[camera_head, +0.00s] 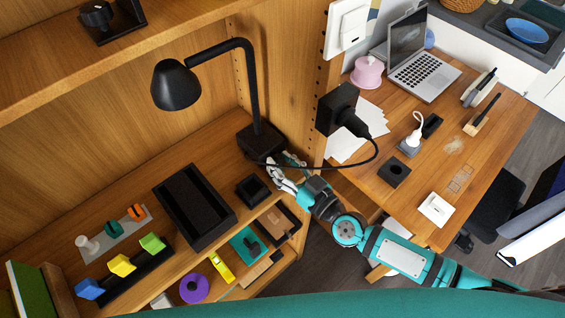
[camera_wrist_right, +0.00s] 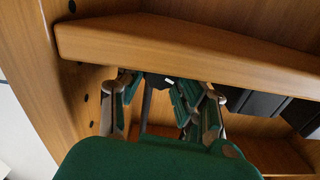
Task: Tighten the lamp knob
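The black desk lamp (camera_head: 252,85) stands upright on the wooden shelf, its bent neck reaching left to a round shade. Its square base (camera_head: 262,142) sits near the right side panel. I cannot make out the lamp knob in either view. My right gripper (camera_head: 284,171) is just in front of the lamp base, close to the shelf's front edge. In the right wrist view, my right gripper (camera_wrist_right: 165,105) has its two fingers spread, with no held object visible between them. Contact with the lamp cannot be told. My left gripper is not in view.
The shelf edge (camera_wrist_right: 190,42) crosses above my fingers in the wrist view. A black cable (camera_head: 350,163) hangs from a wall plug (camera_head: 338,110) past my right gripper. A small black tray (camera_head: 253,190) and a long black box (camera_head: 194,206) lie left. A desk (camera_head: 455,180) stands right.

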